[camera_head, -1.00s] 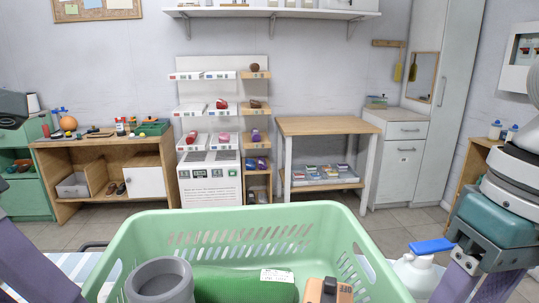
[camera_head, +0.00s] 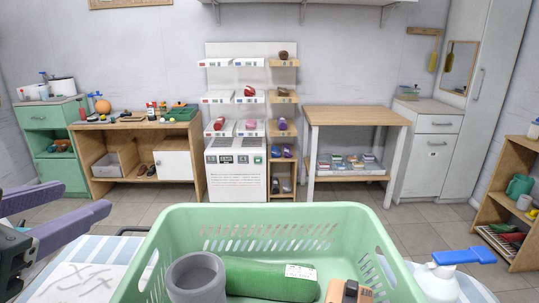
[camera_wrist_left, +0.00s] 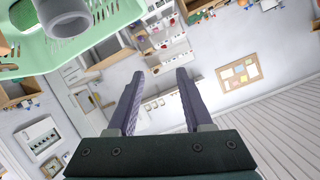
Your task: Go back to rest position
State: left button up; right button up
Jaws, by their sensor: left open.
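My left gripper (camera_head: 84,196) is at the left edge of the head view. Its two purple fingers are spread, with nothing between them. They point to the right, left of the green basket (camera_head: 190,222) and apart from it. In the left wrist view the fingers (camera_wrist_left: 160,74) are also apart and empty, with the basket (camera_wrist_left: 100,20) at the upper left. My right gripper is out of view.
The basket holds a grey cup-like piece (camera_head: 198,278), a green roll (camera_head: 270,276) and a wooden block (camera_head: 348,292). A blue-topped pump bottle (camera_head: 440,280) stands at its right. Shelves (camera_head: 236,98) and a wooden table (camera_head: 356,115) stand behind, with open floor between.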

pick_arm(q)
jog(key=s+f+n+g+p, duration=0.1)
jog(key=s+f+g, duration=0.25)
jog(key=s, duration=0.25)
jog(key=s+f+g+p, duration=0.2)
jog(key=s+f+g, duration=0.15)
jog(key=s, duration=0.25)
jog(key=s+f+n+g+p, duration=0.1)
jog(key=s+f+g, duration=0.25)
jog(key=s, duration=0.35)
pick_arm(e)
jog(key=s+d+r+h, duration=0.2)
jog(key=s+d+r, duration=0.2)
pick_arm(q)
notch_tip(320, 180, up, 36)
jog(key=w+p, duration=0.1)
jog(key=p, duration=3.4)
jog(key=shift+h, duration=0.3)
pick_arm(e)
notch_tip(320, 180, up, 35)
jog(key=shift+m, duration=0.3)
pick_arm(q)
jog(key=shift+f, duration=0.1)
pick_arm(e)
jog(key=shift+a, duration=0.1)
